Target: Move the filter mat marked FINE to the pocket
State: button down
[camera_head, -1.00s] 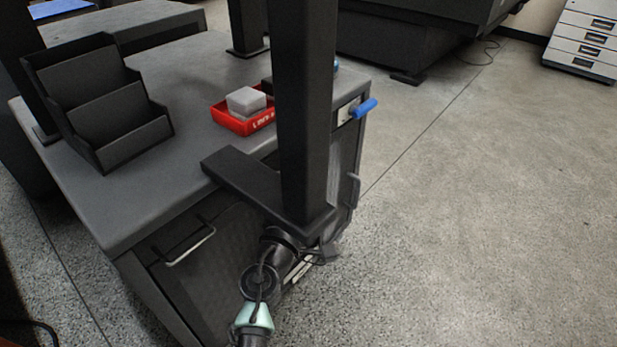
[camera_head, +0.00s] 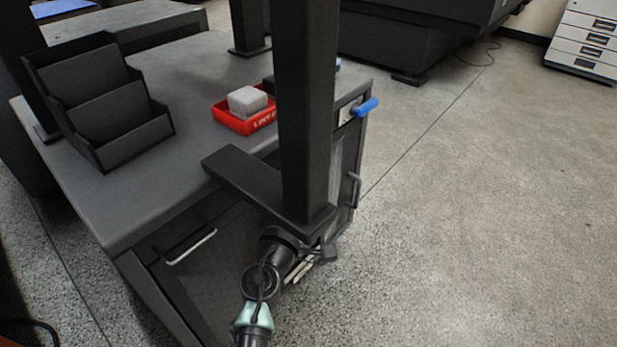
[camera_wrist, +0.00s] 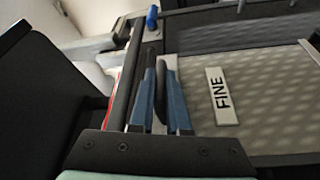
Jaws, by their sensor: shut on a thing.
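The filter mat marked FINE is a pale, dotted panel (camera_wrist: 265,95) in the wrist view, with a white FINE label (camera_wrist: 222,96). It stands in a dark frame on the cabinet's end. My gripper (camera_wrist: 160,75) reaches the mat's left edge with its blue fingers. It is shut on a narrow dark piece there; I cannot tell whether that piece belongs to the mat. In the head view the dark upright hides the fingers and most of the cabinet's end, where part of a mesh panel (camera_head: 346,165) shows. I cannot make out a pocket for certain.
A dark upright post (camera_head: 305,110) stands close before the cabinet (camera_head: 190,170). On its top are a red tray (camera_head: 228,117) with a pale block (camera_head: 248,100) and a black stepped holder (camera_head: 105,105). A blue handle (camera_head: 366,107) juts from the end. The floor at right is clear.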

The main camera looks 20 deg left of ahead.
jog(key=shift+f, duration=0.15)
dwell(0.3)
jog(key=shift+f+b, duration=0.95)
jog(key=shift+b, duration=0.25)
jog(key=shift+f, duration=0.1)
jog(key=shift+f+b, duration=0.2)
jog(key=shift+b, duration=0.4)
jog(key=shift+f+b, duration=0.4)
jog(key=shift+b, duration=0.15)
jog(key=shift+f, duration=0.1)
dwell(0.3)
jog(key=shift+f+b, duration=0.6)
jog(key=shift+b, duration=0.25)
jog(key=shift+d, duration=0.1)
jog(key=shift+f, duration=0.1)
